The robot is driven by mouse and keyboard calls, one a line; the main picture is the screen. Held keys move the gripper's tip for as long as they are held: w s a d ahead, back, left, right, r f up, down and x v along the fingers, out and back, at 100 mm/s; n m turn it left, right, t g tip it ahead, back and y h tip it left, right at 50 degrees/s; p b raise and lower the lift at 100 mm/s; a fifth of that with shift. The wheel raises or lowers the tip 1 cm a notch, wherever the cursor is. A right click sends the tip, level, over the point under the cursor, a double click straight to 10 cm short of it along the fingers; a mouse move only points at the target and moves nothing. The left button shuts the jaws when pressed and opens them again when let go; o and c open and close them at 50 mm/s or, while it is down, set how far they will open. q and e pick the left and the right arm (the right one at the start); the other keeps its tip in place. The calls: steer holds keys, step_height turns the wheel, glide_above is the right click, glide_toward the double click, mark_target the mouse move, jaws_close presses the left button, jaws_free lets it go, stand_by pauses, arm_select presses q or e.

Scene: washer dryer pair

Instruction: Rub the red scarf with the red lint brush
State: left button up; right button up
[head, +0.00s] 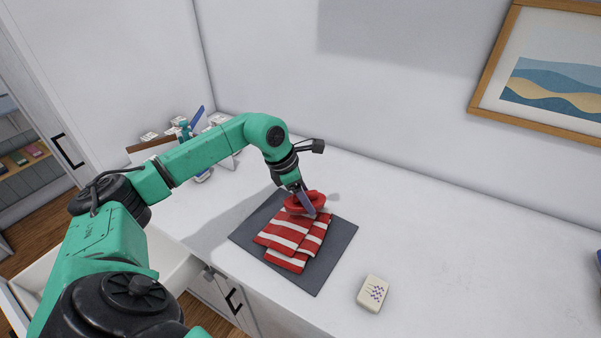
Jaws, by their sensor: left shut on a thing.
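The red scarf (287,246), with white stripes, lies folded on a dark grey mat (327,266) on the white counter. My left gripper (307,206) points down over the scarf's far end and is shut on the red lint brush (317,197). The brush is at the scarf's far end; whether it touches the cloth I cannot tell. The gripper's fingers hide part of the brush. My right gripper is not in view.
A small cream box (373,293) stands on the counter right of the mat. Several items, one with a blue handle (197,120), stand at the back left behind my arm. A drawer (170,262) is open below the counter's front edge. The counter at right is mostly clear.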

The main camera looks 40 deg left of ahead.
arm_select(q)
steer(key=shift+s+r+p, duration=0.15)
steer(key=shift+r+p, duration=0.05)
steer(key=shift+r, duration=0.4)
steer(key=shift+s+r+p, duration=0.15)
steer(key=shift+r+p, duration=0.05)
steer(key=shift+r, duration=0.4)
steer(key=shift+w+r+p, duration=0.15)
steer(key=shift+r+p, duration=0.3)
steer(key=shift+r, duration=0.25)
steer(key=shift+w+r+p, duration=0.1)
steer(key=shift+r+p, duration=0.3)
steer(key=shift+r, duration=0.25)
steer(key=shift+s+r, duration=0.15)
steer(key=shift+r, duration=0.15)
steer(key=shift+f, duration=0.1)
